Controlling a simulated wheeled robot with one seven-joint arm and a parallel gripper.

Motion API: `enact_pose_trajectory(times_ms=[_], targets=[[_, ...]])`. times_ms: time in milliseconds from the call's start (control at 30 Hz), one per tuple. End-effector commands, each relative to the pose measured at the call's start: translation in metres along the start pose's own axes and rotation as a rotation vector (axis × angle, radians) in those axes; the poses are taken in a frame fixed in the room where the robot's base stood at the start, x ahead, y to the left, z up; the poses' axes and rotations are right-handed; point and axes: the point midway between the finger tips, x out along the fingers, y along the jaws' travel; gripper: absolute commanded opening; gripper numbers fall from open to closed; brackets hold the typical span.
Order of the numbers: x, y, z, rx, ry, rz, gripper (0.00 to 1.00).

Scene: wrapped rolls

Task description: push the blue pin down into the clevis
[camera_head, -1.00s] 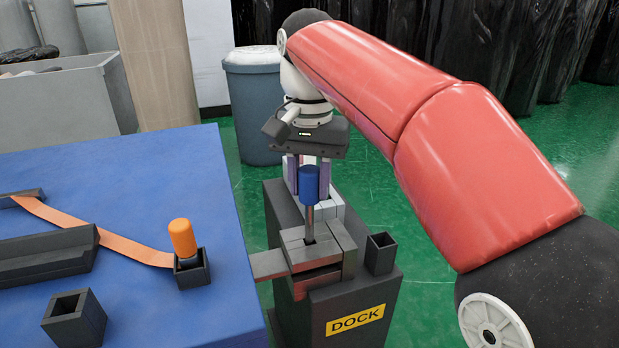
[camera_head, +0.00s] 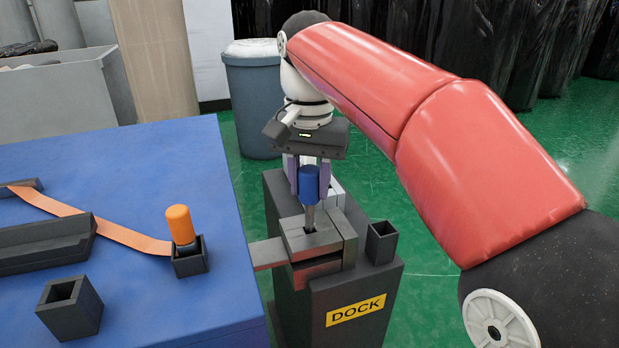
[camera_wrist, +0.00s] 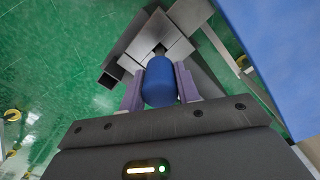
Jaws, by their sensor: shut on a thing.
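The blue pin has a blue head (camera_head: 308,185) and a bare metal shank (camera_head: 310,216). Its lower end is in the opening on top of the grey clevis (camera_head: 325,240) on the dock. Part of the shank still shows between head and clevis. My gripper (camera_head: 308,182) is shut on the blue head, with a purple finger on each side. In the wrist view the blue head (camera_wrist: 160,82) sits between the fingers, and the clevis (camera_wrist: 158,38) lies beyond it.
The dark dock (camera_head: 345,285) bears a small open square socket (camera_head: 381,243). On the blue table (camera_head: 130,180) at left stand an orange-topped pin (camera_head: 181,226) in a holder, an empty square holder (camera_head: 70,307) and an orange strap (camera_head: 95,225). A grey bin (camera_head: 255,100) stands behind.

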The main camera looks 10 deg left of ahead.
Motion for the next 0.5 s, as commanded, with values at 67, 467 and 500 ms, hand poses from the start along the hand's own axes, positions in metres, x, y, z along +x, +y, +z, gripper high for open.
enact_pose_trajectory(times_ms=[67,467,500], targets=[[0.002,0.0,0.0,0.0,0.001,-0.001,0.02],[0.013,0.0,0.0,0.0,0.0,0.0,0.02],[0.014,0.0,0.0,0.0,0.0,0.0,0.02]])
